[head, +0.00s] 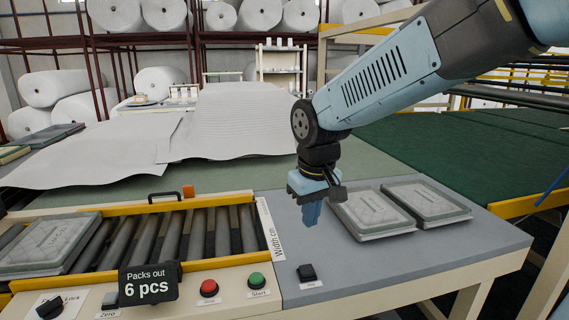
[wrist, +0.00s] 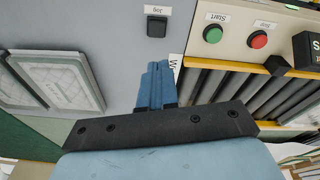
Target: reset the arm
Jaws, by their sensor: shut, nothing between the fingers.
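My gripper (head: 311,214) points down over the grey table (head: 450,235), left of two wrapped packs. Its blue fingers are shut and empty, and they also show closed together in the wrist view (wrist: 155,82). My arm reaches in from the upper right of the head view. A black jog switch (head: 307,273) sits on the table in front of my gripper, and it shows beyond the fingertips in the wrist view (wrist: 157,26). The fingers look apart from the switch and the packs.
The near pack (head: 371,213) and the far pack (head: 427,201) lie right of my gripper. A roller conveyor (head: 170,238) with another pack (head: 48,243), red and green buttons (head: 257,280) and a "6 pcs" sign (head: 148,284) stands left. White wadding sheet (head: 235,120) lies behind.

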